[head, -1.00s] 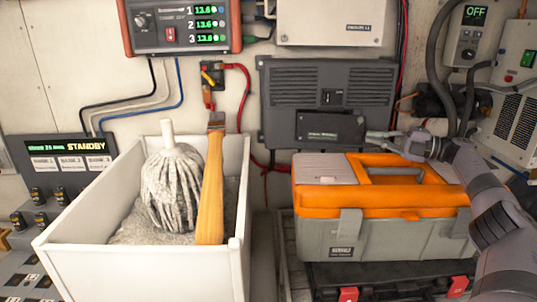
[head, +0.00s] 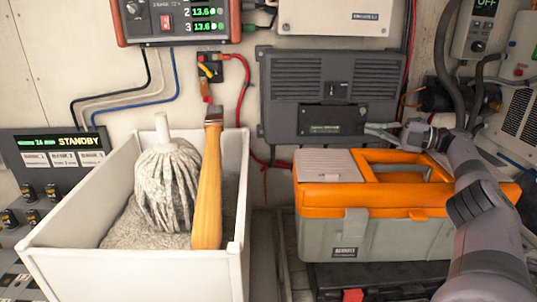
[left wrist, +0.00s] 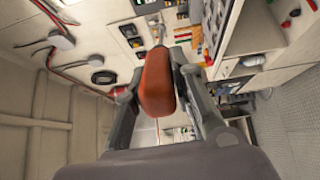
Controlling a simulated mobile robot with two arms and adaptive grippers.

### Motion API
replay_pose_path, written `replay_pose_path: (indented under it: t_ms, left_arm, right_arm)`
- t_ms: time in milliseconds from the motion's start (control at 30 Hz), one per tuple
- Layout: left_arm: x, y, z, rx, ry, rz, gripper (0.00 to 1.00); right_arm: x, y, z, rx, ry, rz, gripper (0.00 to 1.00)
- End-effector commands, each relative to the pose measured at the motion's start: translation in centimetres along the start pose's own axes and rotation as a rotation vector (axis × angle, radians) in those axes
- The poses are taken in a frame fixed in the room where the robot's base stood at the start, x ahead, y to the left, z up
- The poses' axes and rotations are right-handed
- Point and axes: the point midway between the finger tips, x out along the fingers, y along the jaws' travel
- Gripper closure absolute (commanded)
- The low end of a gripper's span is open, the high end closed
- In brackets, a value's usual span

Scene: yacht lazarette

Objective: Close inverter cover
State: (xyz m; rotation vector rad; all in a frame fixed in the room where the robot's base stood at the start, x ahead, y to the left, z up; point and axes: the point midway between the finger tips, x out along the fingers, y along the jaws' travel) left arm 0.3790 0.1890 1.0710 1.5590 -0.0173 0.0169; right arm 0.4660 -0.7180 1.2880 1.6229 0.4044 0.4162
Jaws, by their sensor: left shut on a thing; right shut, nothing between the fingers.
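The inverter (head: 283,92) is a dark grey ribbed box on the back wall. Its cover (head: 331,119) is a small dark panel with a light label at the lower middle of its front. It looks nearly flush, but I cannot tell whether it is fully closed. My right gripper (head: 378,133) is shut and empty, with its fingertips beside the cover's lower right edge; contact is unclear. My left gripper (left wrist: 158,102) shows only in the left wrist view, shut on an orange-red rounded object (left wrist: 157,83).
An orange and grey toolbox (head: 390,237) stands below the inverter, under my right forearm. A white open bin (head: 130,275) on the left holds a mop head (head: 168,185) and a wooden-handled tool (head: 207,190). Cables (head: 243,110) run along the wall left of the inverter.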

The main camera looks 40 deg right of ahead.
Motion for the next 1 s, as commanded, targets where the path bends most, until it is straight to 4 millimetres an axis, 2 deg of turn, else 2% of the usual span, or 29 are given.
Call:
replay_pose_path:
  t_ms: [267, 600, 1000]
  left_arm:
    - [0.0, 0.1, 0.0, 0.0, 0.001, 0.002, 1.0]
    - [0.0, 0.1, 0.0, 0.0, 0.001, 0.002, 1.0]
    - [0.0, 0.1, 0.0, 0.0, 0.001, 0.002, 1.0]
  right_arm:
    - [0.1, 0.5, -0.1, -0.001, 0.004, 0.002, 1.0]
    - [0.1, 5.4, -0.5, -0.004, 0.002, 0.008, 1.0]
    - [0.2, 9.0, -0.8, -0.002, 0.003, 0.007, 1.0]
